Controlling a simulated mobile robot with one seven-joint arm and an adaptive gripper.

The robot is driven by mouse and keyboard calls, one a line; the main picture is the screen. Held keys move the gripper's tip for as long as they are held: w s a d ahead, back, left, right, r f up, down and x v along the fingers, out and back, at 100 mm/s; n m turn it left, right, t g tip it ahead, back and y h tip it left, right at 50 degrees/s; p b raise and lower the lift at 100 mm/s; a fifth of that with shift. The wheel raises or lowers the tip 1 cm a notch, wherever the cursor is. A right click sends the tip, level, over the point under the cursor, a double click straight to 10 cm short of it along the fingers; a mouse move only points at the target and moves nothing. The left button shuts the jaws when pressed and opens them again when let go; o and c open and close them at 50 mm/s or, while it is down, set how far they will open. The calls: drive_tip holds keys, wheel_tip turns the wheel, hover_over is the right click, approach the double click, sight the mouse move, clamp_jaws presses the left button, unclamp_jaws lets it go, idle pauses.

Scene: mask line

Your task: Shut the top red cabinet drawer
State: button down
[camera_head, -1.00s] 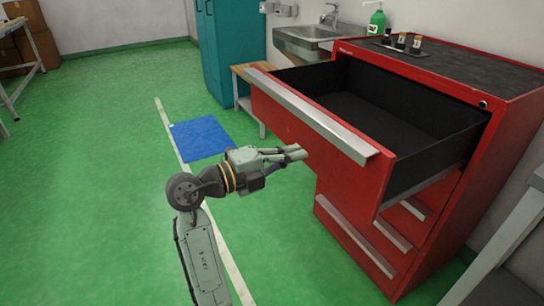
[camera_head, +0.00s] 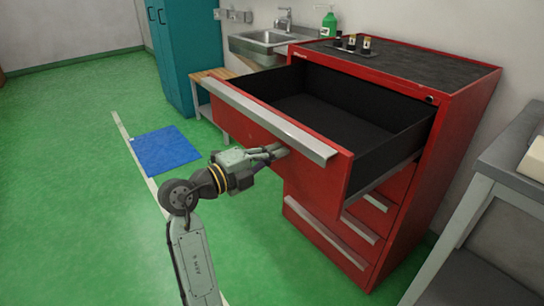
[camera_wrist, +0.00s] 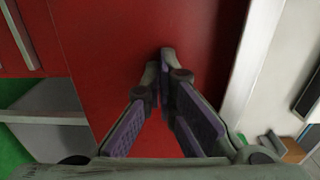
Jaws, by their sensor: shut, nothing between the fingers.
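The top drawer (camera_head: 310,165) of the red cabinet (camera_head: 460,120) is pulled far out, and its black inside looks empty. A silver handle strip (camera_head: 270,118) runs along the top of its front. My gripper (camera_head: 281,149) is shut and empty, with its fingertips at the red drawer front, just below the handle strip. In the wrist view the fingertips (camera_wrist: 167,52) come together in front of the red drawer face (camera_wrist: 110,40); I cannot tell whether they touch it. The lower drawers (camera_head: 330,240) are shut.
Several small items (camera_head: 352,43) stand on the cabinet's dark top. A sink (camera_head: 265,40), a green bottle (camera_head: 328,22) and a teal locker (camera_head: 190,60) are behind. A grey table (camera_head: 510,165) stands at the right. The green floor at left is open, with a blue mat (camera_head: 165,150).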

drive_tip(key=b+x, duration=1)
drive_tip(key=x, duration=2.4)
drive_tip(key=shift+w+d+f+b, duration=0.1)
drive_tip(key=shift+w+d+b, duration=0.15)
drive_tip(key=shift+d+b, duration=0.1)
drive_tip(key=shift+w+d, duration=0.25)
drive_tip(key=shift+w, duration=0.05)
